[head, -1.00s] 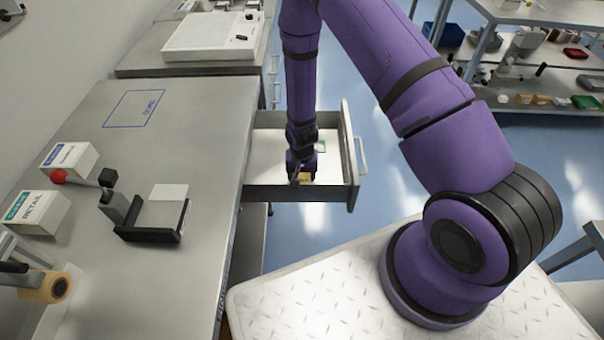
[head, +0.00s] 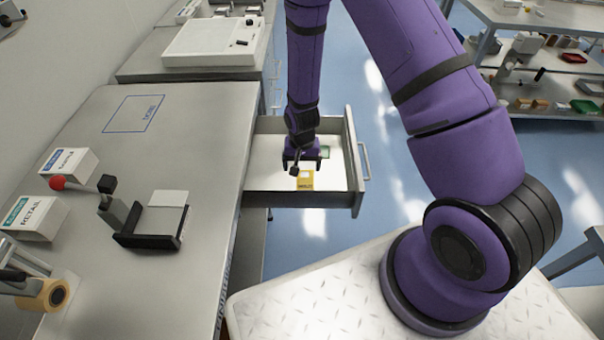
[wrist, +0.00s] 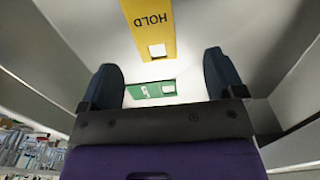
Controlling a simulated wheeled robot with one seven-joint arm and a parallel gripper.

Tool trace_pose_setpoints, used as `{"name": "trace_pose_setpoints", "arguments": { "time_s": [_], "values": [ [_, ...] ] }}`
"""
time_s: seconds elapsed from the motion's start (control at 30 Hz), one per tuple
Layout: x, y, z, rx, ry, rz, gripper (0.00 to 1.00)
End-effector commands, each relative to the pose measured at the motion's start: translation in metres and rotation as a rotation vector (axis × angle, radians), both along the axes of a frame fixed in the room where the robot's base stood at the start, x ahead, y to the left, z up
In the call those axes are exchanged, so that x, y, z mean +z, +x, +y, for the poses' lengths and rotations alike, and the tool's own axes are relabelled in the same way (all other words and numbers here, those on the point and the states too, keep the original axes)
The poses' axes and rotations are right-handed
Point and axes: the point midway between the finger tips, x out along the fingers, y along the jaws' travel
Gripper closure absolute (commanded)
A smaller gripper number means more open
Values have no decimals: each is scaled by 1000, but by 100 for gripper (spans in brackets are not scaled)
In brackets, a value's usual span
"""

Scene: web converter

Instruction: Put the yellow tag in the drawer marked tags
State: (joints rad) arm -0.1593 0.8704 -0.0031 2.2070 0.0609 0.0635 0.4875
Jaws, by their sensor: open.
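The yellow tag (head: 305,181), printed HOLD in the wrist view (wrist: 150,28), lies on the pale floor of the open drawer (head: 353,170), towards its near side. My gripper (head: 301,164) is above the drawer floor, just beyond the tag in the head view. It is open and empty, with its two fingers apart in the wrist view (wrist: 162,78). A green tag (wrist: 152,89) also lies in the drawer and shows partly behind the gripper in the head view (head: 325,152). No drawer marking is readable.
The grey bench (head: 190,100) stands left of the drawer. It holds a RETAIL box (head: 33,217), a SAMPLE box (head: 70,163), a black fixture with a red-knobbed lever (head: 148,233) and a tape roll (head: 47,296). Blue floor (head: 405,170) is clear right of the drawer.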

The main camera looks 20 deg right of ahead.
Motion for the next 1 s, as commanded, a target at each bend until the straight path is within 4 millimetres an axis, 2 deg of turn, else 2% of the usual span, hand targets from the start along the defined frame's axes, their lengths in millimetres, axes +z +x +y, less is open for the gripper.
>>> {"name": "trace_pose_setpoints", "arguments": {
  "time_s": [0.1,0.23,0.67,0.77,1.0],
  "values": [
    [20,0,0,0,0,-2,12],
    [35,0,0,0,0,-2,12],
    [55,1,-1,3,2,-6,12],
    [75,4,-2,14,6,-21,12],
    [150,7,-8,59,17,-76,12]
  ]
}}
